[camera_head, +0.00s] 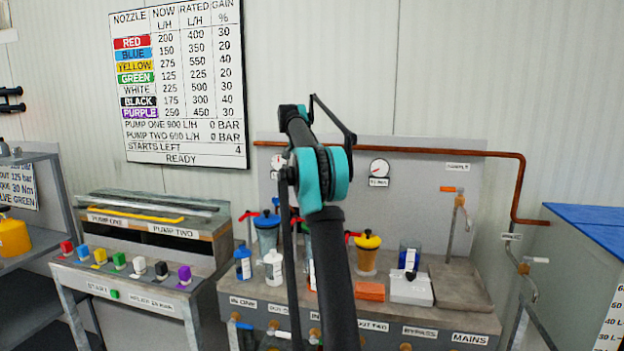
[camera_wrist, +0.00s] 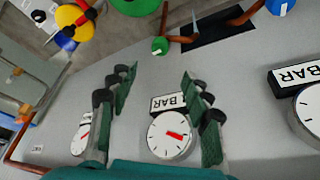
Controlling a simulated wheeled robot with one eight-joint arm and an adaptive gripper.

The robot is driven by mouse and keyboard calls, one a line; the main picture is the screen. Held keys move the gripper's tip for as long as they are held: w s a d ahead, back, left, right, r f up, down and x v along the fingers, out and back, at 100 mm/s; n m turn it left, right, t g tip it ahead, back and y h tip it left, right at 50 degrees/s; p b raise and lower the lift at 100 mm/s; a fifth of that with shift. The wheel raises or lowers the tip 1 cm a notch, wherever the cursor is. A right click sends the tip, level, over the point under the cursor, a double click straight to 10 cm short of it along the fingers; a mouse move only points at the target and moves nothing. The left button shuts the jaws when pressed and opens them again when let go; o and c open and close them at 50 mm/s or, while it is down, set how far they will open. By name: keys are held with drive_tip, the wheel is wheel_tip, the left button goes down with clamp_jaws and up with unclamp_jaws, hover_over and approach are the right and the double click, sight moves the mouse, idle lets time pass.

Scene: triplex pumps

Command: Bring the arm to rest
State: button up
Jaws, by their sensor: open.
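My arm rises through the middle of the head view, dark with a teal joint, and stands in front of the bench and its grey back panel. I cannot make out the fingers there. In the wrist view my gripper (camera_wrist: 158,82) has its two green-and-black fingers spread apart, with nothing held between them. A round white gauge (camera_wrist: 171,135) with a red needle shows past the fingers, near a BAR label (camera_wrist: 171,103). I cannot tell how far the fingers are from the panel. The view is turned upside down.
The bench (camera_head: 455,318) holds blue and white bottles, a yellow-topped vessel (camera_head: 367,252), an orange block (camera_head: 369,291) and a white box (camera_head: 411,288). A console (camera_head: 130,288) with coloured knobs stands left. A copper pipe (camera_head: 440,151) crosses the panel. A blue-topped tank (camera_head: 592,228) is right.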

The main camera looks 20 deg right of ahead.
drive_tip(key=s+a+f+n+t+y, duration=0.1)
drive_tip(key=s+a+f+n, duration=0.4)
drive_tip(key=s+f, duration=0.5)
drive_tip(key=s+a+f+n+t+y, duration=0.1)
drive_tip(key=s+a+f+n, duration=0.4)
drive_tip(key=s, duration=1.8)
drive_tip(key=s+a+f+n+t+y, duration=0.1)
drive_tip(key=s+a+f+n, duration=0.3)
drive_tip(key=s+a+f, duration=0.6)
drive_tip(key=s+f+y, duration=0.1)
drive_tip(key=s+f, duration=0.5)
drive_tip(key=f, duration=0.1)
drive_tip(key=shift+s+a+n, duration=0.2)
drive_tip(key=shift+a+n, duration=0.15)
drive_tip(key=shift+n, duration=0.05)
drive_tip(key=shift+d, duration=0.1)
